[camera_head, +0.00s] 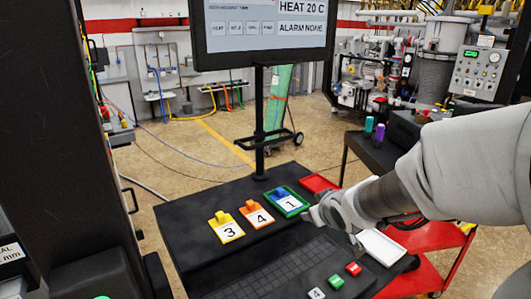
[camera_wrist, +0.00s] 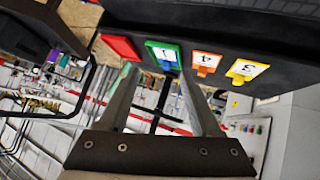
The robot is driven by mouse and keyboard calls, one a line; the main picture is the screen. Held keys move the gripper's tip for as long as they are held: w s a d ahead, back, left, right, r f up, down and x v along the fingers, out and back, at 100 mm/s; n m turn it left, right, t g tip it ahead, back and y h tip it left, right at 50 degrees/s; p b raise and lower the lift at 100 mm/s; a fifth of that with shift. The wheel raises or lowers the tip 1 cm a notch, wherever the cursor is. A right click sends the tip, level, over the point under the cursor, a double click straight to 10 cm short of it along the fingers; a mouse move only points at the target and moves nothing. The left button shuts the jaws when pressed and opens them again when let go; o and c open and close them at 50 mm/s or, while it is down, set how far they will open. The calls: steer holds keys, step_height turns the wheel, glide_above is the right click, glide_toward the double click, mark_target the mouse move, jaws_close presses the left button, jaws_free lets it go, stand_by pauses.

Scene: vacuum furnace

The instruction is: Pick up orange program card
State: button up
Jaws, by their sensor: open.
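In the wrist view the orange card (camera_wrist: 206,64) shows right of and above the finger on the right, apart from both fingers. My gripper (camera_head: 316,214) is right of the cards in the head view. In the wrist view my gripper (camera_wrist: 158,68) is open, with nothing between its fingers. Its fingertips are small and partly hidden in the head view.
The blue card is in a green tray (camera_head: 305,207). A red tray (camera_head: 318,182) lies behind it, and a white tray (camera_head: 381,247) lies to the right. A monitor post (camera_head: 259,130) rises behind the cards. Small red, green and white blocks (camera_head: 336,281) are at the front right.

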steer(key=w+a+f+n+t+y, duration=0.1)
steer(key=w+a+f+n+y, duration=0.1)
steer(key=w+a+f+y, duration=0.5)
glide_toward(250, 202)
steer(key=x, duration=0.5)
steer(key=shift+w+a+f, duration=0.1)
steer(key=shift+w+f, duration=0.05)
steer(key=shift+w, duration=0.15)
steer(key=shift+p+x, duration=0.65)
steer(key=shift+x, duration=2)
steer(key=shift+c, duration=0.3)
jaws_close()
